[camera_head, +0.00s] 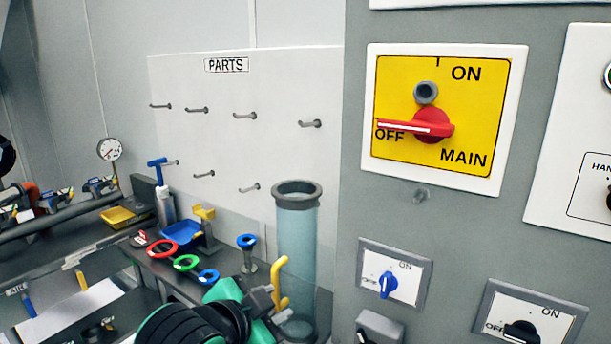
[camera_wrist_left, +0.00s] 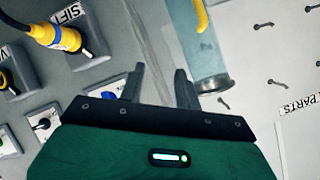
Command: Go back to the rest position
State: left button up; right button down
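My left gripper (camera_head: 272,302) is low in the head view, in front of the clear tube (camera_head: 298,240) and left of the grey control panel (camera_head: 459,220). In the left wrist view its two dark fingers (camera_wrist_left: 160,82) stand apart with nothing between them. The gripper is open and empty. The tube's end also shows past the fingers in that view (camera_wrist_left: 200,60). My right gripper is in neither view.
The panel carries a red main switch (camera_head: 430,125) pointing at OFF, and smaller blue (camera_head: 388,284) and black (camera_head: 521,331) switches. A bench at left holds coloured rings (camera_head: 162,249), a blue tray (camera_head: 184,234) and a yellow tray (camera_head: 117,217). The PARTS board (camera_head: 226,95) has bare pegs.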

pick_arm(q)
jog(key=s+a+f+n+g+y, duration=0.1)
jog(key=s+a+f+n+g, duration=0.25)
jog(key=f, duration=0.55)
jog(key=s+a+f+n+y, duration=0.2)
jog(key=s+a+f, duration=0.35)
jog(key=f, duration=0.45)
jog(key=s+a+f+n+g+y, duration=0.1)
jog(key=s+a+f+n+g, duration=0.25)
jog(key=f, duration=0.55)
jog(key=s+a+f+n+y, duration=0.1)
jog(key=s+a+f, duration=0.2)
jog(key=s, duration=0.2)
jog(key=s+a+f+y, duration=0.1)
jog(key=s+a+f, duration=0.15)
jog(key=s, duration=0.35)
notch_tip(320, 180, down, 31)
jog(key=g, duration=0.2)
jog(key=s+a+f+g, duration=0.1)
jog(key=s+a+f, duration=0.1)
jog(key=s+f, duration=1.7)
jog(key=shift+s+a+f, duration=0.2)
jog(key=shift+a+f, duration=0.2)
jog(key=shift+f, duration=0.3)
jog(key=shift+w+m, duration=0.1)
jog(key=shift+m, duration=0.2)
